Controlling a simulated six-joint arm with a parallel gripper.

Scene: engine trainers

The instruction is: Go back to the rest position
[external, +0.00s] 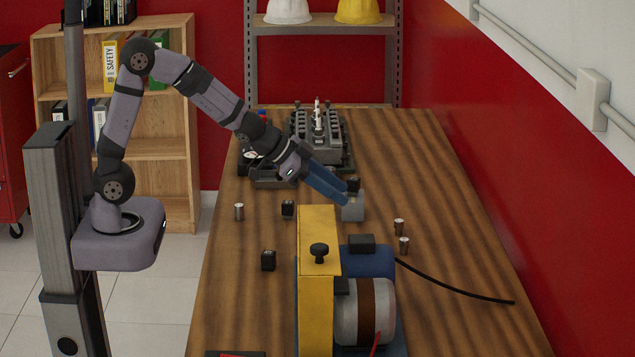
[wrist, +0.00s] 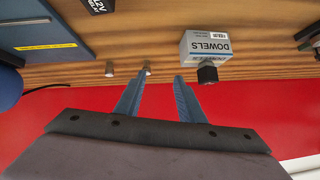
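My gripper (external: 345,194) has two blue fingers and reaches out over the middle of the wooden table (external: 430,170), angled downward. In the wrist view my gripper (wrist: 158,78) shows its fingers apart with nothing held between them. A grey box labelled DOWELS (wrist: 207,46) lies beyond the right finger in that view, with a dark knob-like piece (wrist: 207,75) in front of it. In the external view the grey box (external: 352,209) is close by the fingertips. I cannot tell whether the fingers touch it.
An engine block (external: 318,140) stands at the table's back. A yellow and blue machine (external: 318,270) with a black cable (external: 455,281) stands in front. Small metal cylinders (external: 239,211) and black blocks (external: 268,260) are scattered about. A red wall (external: 560,190) borders the right. The table's right side is mostly clear.

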